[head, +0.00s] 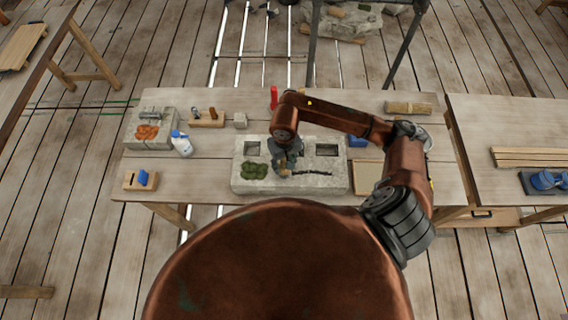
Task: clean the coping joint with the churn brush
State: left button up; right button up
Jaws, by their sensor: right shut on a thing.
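The pale grey coping stone (335,183) lies on the workbench, with two square recesses in its top. A dark, thin, uneven line (312,173), which looks like the coping joint, runs along its right front part. A clump of green moss (254,171) sits on its left front part. My right gripper (285,165) is over the middle of the stone, pointing down, shut on a small tan thing that looks like the churn brush (284,172). The brush end is at or just above the stone, near the joint's left end; contact cannot be told. My left gripper is out of view.
On the workbench (210,175) stand a white bottle with a blue cap (182,144), a grey block with orange stuff (148,132), a wooden rack (207,119), a red upright thing (274,97) and a wooden block with a blue piece (142,180). My right arm hides part of the right side.

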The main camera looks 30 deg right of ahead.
jog(key=shift+s+d+f+b, duration=0.1)
jog(key=shift+s+d+b, duration=0.35)
jog(key=shift+d+b, duration=0.15)
jog(key=shift+s+d+b, duration=0.4)
jog(key=shift+d+b, duration=0.1)
jog(key=shift+d, duration=0.2)
jog(key=shift+s+d+b, duration=0.25)
jog(key=shift+d+b, duration=0.05)
jog(key=shift+d, duration=0.05)
jog(key=shift+s+d+b, duration=0.6)
jog(key=shift+d, duration=0.35)
jog(key=shift+s+d+b, duration=0.4)
jog(key=shift+d+b, duration=0.05)
jog(key=shift+d, duration=0.2)
jog(key=shift+s+d+b, duration=0.35)
jog(key=shift+d+b, duration=0.1)
jog(key=shift+d, duration=0.15)
jog(key=shift+d, duration=0.1)
